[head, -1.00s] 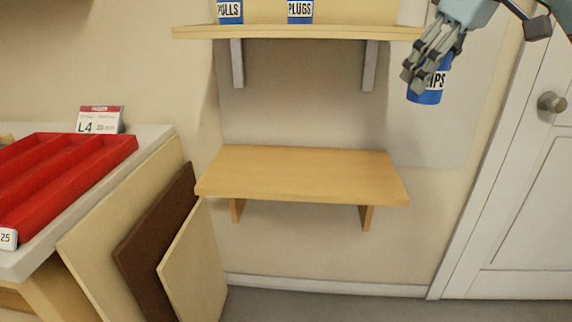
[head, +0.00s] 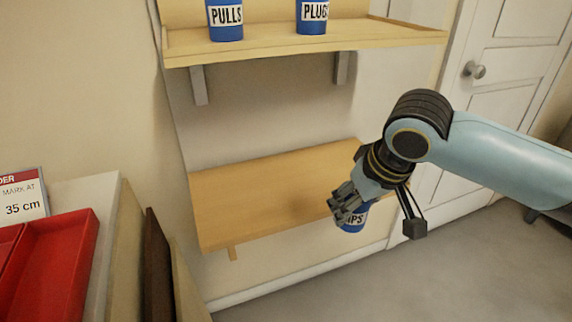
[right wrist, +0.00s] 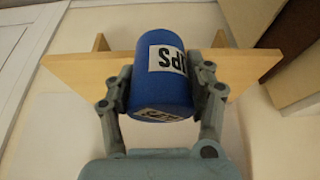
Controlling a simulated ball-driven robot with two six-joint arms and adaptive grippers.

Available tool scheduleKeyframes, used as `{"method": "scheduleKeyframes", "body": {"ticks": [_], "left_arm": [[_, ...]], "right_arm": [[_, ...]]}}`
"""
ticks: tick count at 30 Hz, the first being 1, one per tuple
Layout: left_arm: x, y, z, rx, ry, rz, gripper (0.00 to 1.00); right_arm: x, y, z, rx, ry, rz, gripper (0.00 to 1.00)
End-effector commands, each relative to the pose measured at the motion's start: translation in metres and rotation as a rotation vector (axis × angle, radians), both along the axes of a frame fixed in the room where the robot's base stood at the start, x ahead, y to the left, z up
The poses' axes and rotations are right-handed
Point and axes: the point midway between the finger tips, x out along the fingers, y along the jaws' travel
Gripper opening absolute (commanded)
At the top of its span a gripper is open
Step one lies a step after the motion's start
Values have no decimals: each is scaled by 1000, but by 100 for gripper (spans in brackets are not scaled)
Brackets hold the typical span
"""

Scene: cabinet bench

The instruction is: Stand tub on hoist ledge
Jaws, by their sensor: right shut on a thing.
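A blue tub (head: 354,219) with a white label, of which "IPS" can be read, is held by my right gripper (head: 347,206). In the right wrist view the tub (right wrist: 162,95) sits between the two fingers, which are shut on its sides. A bare wooden ledge (head: 255,195) is on the wall below the upper shelf. In the head view the tub overlaps the right end of the ledge's front edge. In the right wrist view the ledge (right wrist: 85,75) shows behind the tub. Whether they touch, I cannot tell. My left gripper is not in view.
The upper shelf (head: 260,42) holds two blue tubs, PULLS (head: 225,20) and PLUGS (head: 312,16). At left are a red tray (head: 50,265), a sign (head: 22,195) and leaning boards (head: 157,265). A white door (head: 510,60) stands at right. The floor in front is clear.

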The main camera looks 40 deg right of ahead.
Motion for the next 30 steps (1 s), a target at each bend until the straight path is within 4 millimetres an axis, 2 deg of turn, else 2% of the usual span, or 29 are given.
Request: {"method": "scheduleKeyframes", "body": {"ticks": [2,5,11,18,24,26,30], "left_arm": [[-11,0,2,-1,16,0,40],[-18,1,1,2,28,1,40],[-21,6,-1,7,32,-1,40],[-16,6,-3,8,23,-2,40],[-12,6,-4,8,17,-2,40],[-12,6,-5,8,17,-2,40],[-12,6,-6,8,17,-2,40]], "right_arm": [[-6,0,-3,0,-3,-12,16],[5,-4,-5,-2,-8,-19,16],[61,-21,-5,1,-10,-21,16],[126,-41,-4,2,-7,-19,16],[168,-56,-5,-1,-5,-18,16],[179,-59,-5,1,-4,-18,16],[176,-58,-28,0,0,-15,16]]}}
